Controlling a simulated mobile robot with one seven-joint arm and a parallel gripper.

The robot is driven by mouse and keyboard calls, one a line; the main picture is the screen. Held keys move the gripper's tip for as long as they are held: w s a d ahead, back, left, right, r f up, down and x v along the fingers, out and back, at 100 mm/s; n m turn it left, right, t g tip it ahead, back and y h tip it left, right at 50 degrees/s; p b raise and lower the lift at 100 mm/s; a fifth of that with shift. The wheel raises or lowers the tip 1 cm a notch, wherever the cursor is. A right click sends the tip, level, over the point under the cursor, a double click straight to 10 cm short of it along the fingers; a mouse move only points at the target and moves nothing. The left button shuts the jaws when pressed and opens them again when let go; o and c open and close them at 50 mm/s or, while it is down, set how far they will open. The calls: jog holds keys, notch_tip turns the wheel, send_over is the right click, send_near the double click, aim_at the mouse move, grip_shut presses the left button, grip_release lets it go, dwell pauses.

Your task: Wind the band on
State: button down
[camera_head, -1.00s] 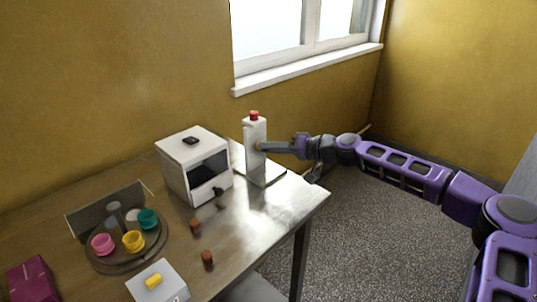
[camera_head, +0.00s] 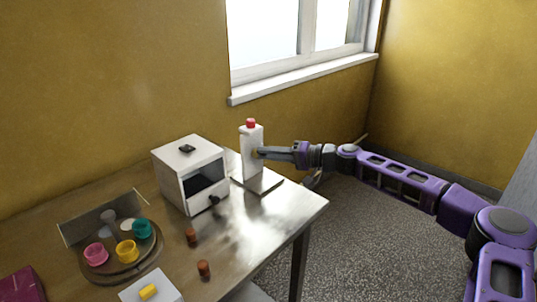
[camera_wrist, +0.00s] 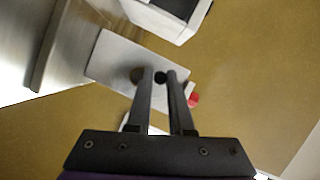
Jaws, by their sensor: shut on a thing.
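The white upright post (camera_head: 250,148) has a red cap (camera_head: 250,123) and stands on a flat grey plate (camera_head: 264,184) at the table's right end. My gripper (camera_head: 262,153) reaches in from the right, level with the post's upper half. In the wrist view my gripper (camera_wrist: 158,76) is shut on a small dark round part (camera_wrist: 160,78) between its fingertips. The red cap (camera_wrist: 194,100) shows right of the fingers. The fingers hide much of the post there. I cannot make out a band.
A white box (camera_head: 187,157) with a dark front opening stands left of the post. A round tray (camera_head: 128,262) holds coloured cups further left. Two brown pieces (camera_head: 191,235) (camera_head: 203,268) stand on the steel table (camera_head: 252,222). The wall and window sill (camera_head: 300,78) lie behind.

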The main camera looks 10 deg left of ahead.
jog(key=c, duration=0.8)
grip_release()
jog(key=v, duration=1.7)
jog(key=shift+d, duration=0.2)
